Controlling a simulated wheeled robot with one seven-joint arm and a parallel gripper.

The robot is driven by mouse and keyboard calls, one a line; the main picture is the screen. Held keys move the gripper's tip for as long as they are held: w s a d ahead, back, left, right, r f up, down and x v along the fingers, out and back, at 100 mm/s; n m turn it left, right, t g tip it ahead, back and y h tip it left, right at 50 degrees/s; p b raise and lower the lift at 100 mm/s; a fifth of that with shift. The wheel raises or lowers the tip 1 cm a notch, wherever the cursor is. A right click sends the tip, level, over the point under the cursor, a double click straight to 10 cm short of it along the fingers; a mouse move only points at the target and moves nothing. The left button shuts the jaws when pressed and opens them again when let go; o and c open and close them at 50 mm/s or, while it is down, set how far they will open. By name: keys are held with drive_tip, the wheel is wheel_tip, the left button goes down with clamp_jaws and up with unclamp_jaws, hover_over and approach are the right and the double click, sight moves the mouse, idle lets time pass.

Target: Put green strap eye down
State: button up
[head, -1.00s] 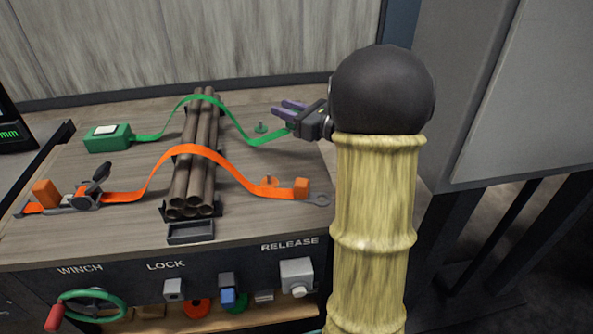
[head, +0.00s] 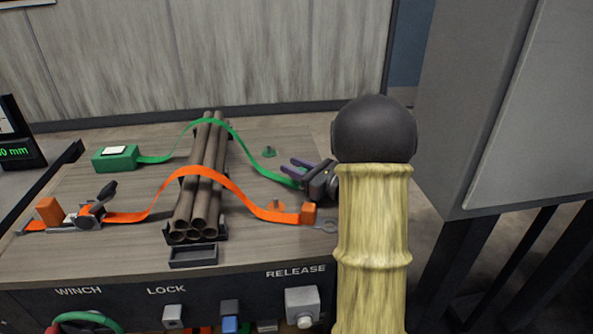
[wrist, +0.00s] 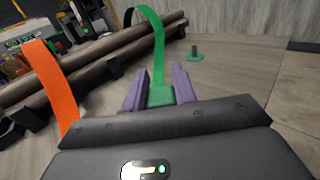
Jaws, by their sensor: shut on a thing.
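The green strap (head: 245,148) runs from a green box (head: 116,158) at the left, over a bundle of brown pipes (head: 203,185), and down to my gripper on the right. My gripper (head: 296,168) has purple fingers, seen at the right end of the strap. In the wrist view my gripper (wrist: 160,88) is shut on the green end block of the strap (wrist: 161,97). The strap's eye itself is hidden by my gripper. A green peg on a round base (head: 268,151) stands behind my gripper, apart from it; it also shows in the wrist view (wrist: 195,54).
An orange strap (head: 155,205) crosses the pipes nearer the front, its end block (head: 308,213) close to my gripper, beside an orange peg (head: 276,206). A front panel carries a RELEASE button (head: 302,305). Bare wood lies right of the green peg.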

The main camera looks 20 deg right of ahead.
drive_tip(key=shift+f, duration=0.25)
drive_tip(key=o, duration=1)
drive_tip(key=shift+s+r, duration=0.1)
drive_tip(key=shift+r, duration=0.1)
drive_tip(key=v, duration=0.7)
drive_tip(key=shift+s+d, duration=0.1)
drive_tip(key=shift+s, duration=0.1)
